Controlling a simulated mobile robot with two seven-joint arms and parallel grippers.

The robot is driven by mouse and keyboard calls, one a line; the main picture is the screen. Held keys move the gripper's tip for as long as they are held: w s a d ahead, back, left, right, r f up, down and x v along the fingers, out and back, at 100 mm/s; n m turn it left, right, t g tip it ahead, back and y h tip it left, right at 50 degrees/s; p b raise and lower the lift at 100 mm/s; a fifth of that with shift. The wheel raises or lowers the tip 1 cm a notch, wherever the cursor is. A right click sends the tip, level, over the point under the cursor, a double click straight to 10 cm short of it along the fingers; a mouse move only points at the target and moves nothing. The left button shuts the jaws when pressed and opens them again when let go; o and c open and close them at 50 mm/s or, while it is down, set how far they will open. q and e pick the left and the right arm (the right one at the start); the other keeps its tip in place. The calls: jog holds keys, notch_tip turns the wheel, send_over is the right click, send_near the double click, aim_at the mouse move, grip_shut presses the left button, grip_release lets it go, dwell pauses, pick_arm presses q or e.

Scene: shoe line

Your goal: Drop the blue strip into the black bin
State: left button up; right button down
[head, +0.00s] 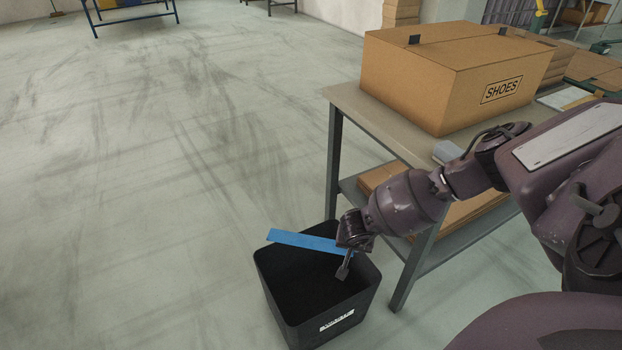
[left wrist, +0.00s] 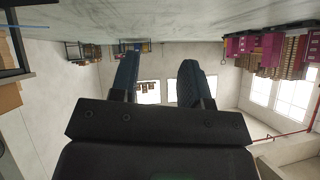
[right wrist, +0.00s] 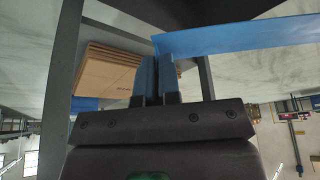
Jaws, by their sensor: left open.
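The blue strip (head: 300,241) is held level above the open black bin (head: 318,330), reaching left from my right gripper (head: 345,254) across the bin's far part. In the right wrist view, the fingers of my right gripper (right wrist: 157,66) are close together with one end of the blue strip (right wrist: 245,36) at their tips; the strip runs off to the right. The bin's inside is dark and looks empty. My left gripper (left wrist: 157,78) shows only in the left wrist view, with its fingers apart and nothing between them.
A table (head: 358,108) stands right of the bin, its near leg (head: 411,272) close beside it. A cardboard shoe box (head: 440,84) is on top, and flat cardboard (head: 376,178) lies on the lower shelf. The floor to the left is clear.

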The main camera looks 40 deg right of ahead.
pick_arm(q)
jog(key=t+b, duration=0.1)
jog(key=b, duration=0.3)
jog(key=shift+a+f+n, duration=0.3)
jog(key=shift+f, duration=0.1)
pick_arm(e)
jog(key=s+x, duration=0.1)
jog(key=x, duration=0.6)
jog(key=shift+a+f+m, duration=0.2)
jog(key=shift+f+m, duration=0.1)
jog(key=shift+w, duration=0.1)
